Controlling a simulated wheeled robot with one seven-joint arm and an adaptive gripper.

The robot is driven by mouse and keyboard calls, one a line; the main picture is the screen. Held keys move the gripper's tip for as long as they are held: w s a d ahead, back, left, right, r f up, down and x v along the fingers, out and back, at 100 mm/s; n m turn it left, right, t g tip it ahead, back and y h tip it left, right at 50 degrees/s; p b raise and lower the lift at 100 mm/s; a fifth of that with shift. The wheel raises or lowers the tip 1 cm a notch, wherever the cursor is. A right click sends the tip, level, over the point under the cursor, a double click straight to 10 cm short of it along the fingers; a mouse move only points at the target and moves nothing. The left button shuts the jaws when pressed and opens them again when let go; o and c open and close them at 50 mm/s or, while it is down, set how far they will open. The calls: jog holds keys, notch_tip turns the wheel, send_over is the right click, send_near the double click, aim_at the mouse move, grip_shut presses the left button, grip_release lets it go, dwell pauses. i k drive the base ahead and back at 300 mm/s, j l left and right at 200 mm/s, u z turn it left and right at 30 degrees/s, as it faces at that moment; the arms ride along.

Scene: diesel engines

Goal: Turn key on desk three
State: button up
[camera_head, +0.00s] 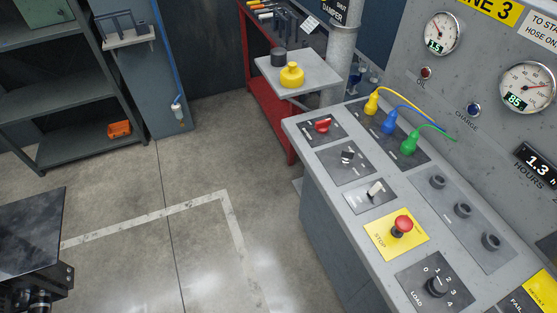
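The grey desk (305,190) on the right stands below a panel with a yellow sign (490,10) that ends in "NE 3". A small black switch piece (347,156), which looks like the key, sits on a dark plate on the sloping desk top. It is too small to read its position. A red rotary handle (322,125) is above it, and a pale toggle lever (375,189) is below it. My gripper is not clearly visible.
The desk also has a red stop button (402,226), a load knob (437,287) and yellow, blue and green plugs (389,122). A red cart (265,100) stands behind. Floor left of the desk is clear.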

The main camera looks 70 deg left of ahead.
aim_at(346, 155)
jog(key=u, duration=2.1)
